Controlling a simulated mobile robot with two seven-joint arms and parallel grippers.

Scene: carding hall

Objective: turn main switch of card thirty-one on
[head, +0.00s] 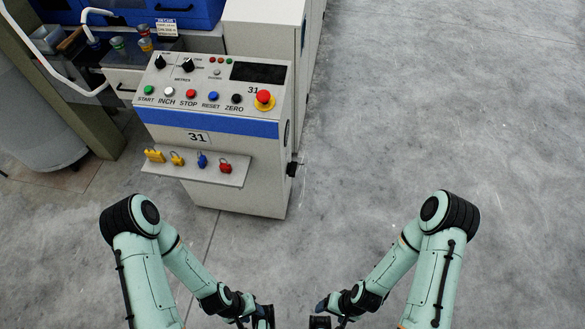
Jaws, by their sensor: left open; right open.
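The control cabinet of card thirty-one (220,128) stands left of centre in the head view, with "31" on its sloped panel and its front. Two black rotary knobs sit at the panel's upper left, one at the far left (160,62) and one beside it (187,65). A black fitting (292,168) sticks out from the cabinet's right side. I cannot tell from the small labels which one is the main switch, nor its position. My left gripper (263,318) and my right gripper (320,322) are open at the bottom edge, partly cut off, well apart from the cabinet.
The panel has a row of push buttons (190,94) and a red emergency stop on yellow (264,98). A small shelf (238,174) on the front carries several coloured padlocks. A grey drum (35,125) stands at left. The floor at right (440,120) is clear.

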